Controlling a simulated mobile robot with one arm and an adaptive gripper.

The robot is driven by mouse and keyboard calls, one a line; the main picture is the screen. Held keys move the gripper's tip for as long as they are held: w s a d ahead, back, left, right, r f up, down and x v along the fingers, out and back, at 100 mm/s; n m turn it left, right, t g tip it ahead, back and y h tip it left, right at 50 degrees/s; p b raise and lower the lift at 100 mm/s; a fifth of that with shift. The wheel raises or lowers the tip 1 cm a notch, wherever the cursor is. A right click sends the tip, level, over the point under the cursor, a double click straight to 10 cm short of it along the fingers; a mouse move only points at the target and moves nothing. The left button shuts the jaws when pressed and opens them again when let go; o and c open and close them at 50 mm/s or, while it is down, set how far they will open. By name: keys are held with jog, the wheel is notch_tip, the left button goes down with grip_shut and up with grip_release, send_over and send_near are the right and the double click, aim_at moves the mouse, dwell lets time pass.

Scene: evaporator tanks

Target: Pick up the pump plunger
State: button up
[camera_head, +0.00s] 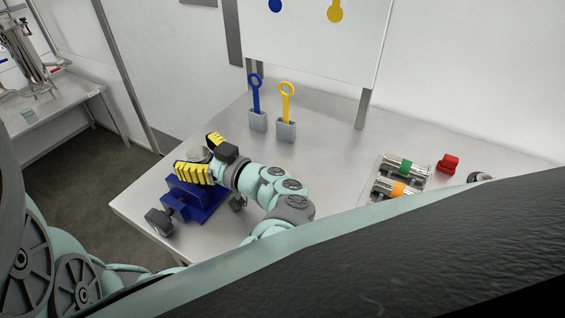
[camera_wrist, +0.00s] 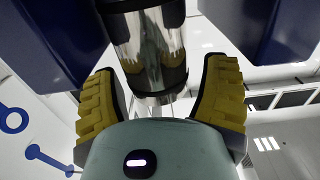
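My gripper (camera_head: 204,157) has yellow ribbed fingers and is over the blue vise (camera_head: 196,203) at the table's left. In the wrist view, my gripper (camera_wrist: 163,95) is open, its fingers spread on either side of a shiny metal cylinder with black bands (camera_wrist: 150,45). A gap shows at the right finger; I cannot tell whether the left finger touches. The cylinder is between two blue blocks, apparently the vise jaws (camera_wrist: 45,40). I cannot tell whether this cylinder is the pump plunger or the pump body. In the head view, my gripper mostly hides it.
Blue (camera_head: 256,95) and yellow (camera_head: 287,102) ring-handled tools stand in grey holders behind my gripper. The table's middle is clear. A white panel stands behind.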

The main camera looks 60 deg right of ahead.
jog(key=c, duration=1.1)
jog(key=shift+r, duration=0.1)
